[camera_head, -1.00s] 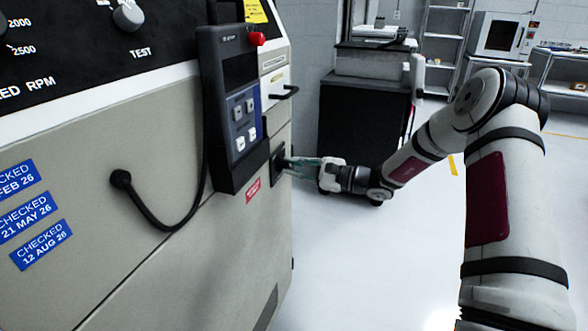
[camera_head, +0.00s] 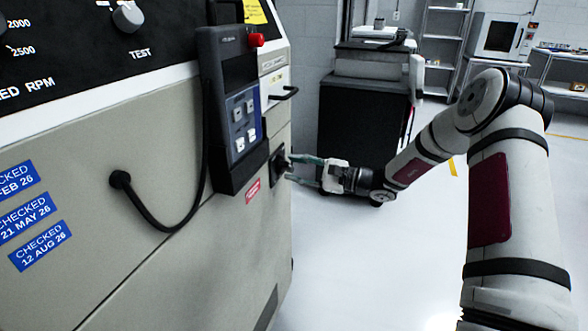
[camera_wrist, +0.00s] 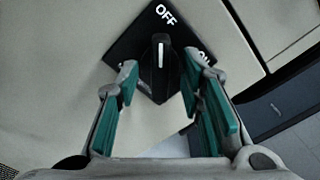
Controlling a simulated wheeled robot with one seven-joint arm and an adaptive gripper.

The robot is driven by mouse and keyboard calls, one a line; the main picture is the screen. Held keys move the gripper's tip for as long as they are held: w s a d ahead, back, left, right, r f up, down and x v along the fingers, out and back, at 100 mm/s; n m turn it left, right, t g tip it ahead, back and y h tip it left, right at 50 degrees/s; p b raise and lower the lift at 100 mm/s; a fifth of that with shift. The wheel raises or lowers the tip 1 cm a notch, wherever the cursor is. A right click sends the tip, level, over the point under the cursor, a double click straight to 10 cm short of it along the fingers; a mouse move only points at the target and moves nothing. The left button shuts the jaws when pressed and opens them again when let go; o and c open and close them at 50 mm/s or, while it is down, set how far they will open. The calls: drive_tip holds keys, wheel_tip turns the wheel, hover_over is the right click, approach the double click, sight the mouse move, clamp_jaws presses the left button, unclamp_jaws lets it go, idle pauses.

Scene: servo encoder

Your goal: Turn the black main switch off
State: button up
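The black main switch (camera_wrist: 160,65) is a knob with a white line on a black diamond-shaped plate (camera_wrist: 131,44). In the wrist view its white line points up, towards the OFF lettering; the ON lettering is at the right, partly hidden by a finger. The switch also shows edge-on in the head view (camera_head: 279,162), on the machine's side panel. My gripper (camera_wrist: 160,84) is open, with a teal-padded finger on each side of the knob and visible gaps between them. In the head view, my gripper (camera_head: 290,168) is just right of the switch.
A control pendant (camera_head: 236,105) with a red button hangs left of the switch, its cable looping across the beige machine (camera_head: 110,200). A dark cabinet (camera_head: 360,125) stands behind my arm. The floor to the right is clear.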

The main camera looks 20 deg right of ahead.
drive_tip(key=v, duration=1.1)
drive_tip(key=shift+d, duration=0.1)
drive_tip(key=s+a+r+n+g+h, duration=0.2)
drive_tip(key=s+a+r+n+g, duration=0.35)
drive_tip(key=s+a, duration=0.35)
drive_tip(key=s+a+r+n+g+h, duration=0.2)
drive_tip(key=s+a+r+n+g, duration=0.35)
drive_tip(key=s+a, duration=0.4)
drive_tip(key=s+d+n+h, duration=0.2)
drive_tip(key=s+d+h, duration=0.1)
drive_tip(key=s, duration=0.6)
drive_tip(key=s+d+n+h, duration=0.15)
drive_tip(key=s+h, duration=0.25)
drive_tip(key=s, duration=0.5)
drive_tip(key=s+d+n+h, duration=0.1)
drive_tip(key=s+d+h, duration=0.25)
drive_tip(key=s, duration=0.55)
wheel_tip(320, 180, up, 24)
drive_tip(key=t+p, duration=0.4)
drive_tip(key=p, duration=1.8)
drive_tip(key=shift+d+r+t+p, duration=0.2)
drive_tip(key=shift+d+t+p, duration=0.1)
drive_tip(key=shift+d+p, duration=0.05)
